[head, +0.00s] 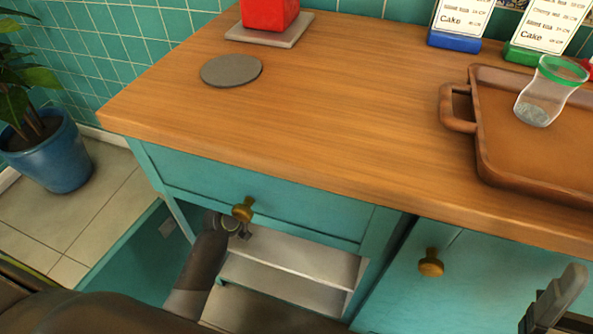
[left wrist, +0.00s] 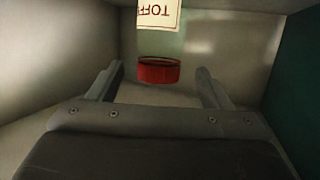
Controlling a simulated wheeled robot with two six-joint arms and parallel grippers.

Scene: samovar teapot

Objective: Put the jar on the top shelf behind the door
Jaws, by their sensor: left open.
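A clear jar with a red lid (left wrist: 158,72) and a pale label with upside-down letters (left wrist: 158,14) shows in the left wrist view. It is inside a pale-walled compartment and cannot be made out in the head view. My left gripper (left wrist: 158,70) is open, with one finger on each side of the lid in the picture; I cannot tell whether the lid is between the tips or beyond. In the head view my left arm reaches into the open cabinet with a pale upper shelf (head: 300,262). A teal door panel (head: 130,262) stands open at the left. My right gripper (head: 556,300) is partly visible; its opening is unclear.
A drawer with a brass knob (head: 243,208) is right above my left arm. A closed door with a knob (head: 431,262) is to the right. The wooden counter (head: 330,100) carries a brown tray (head: 500,172) with a green-rimmed glass (head: 545,92).

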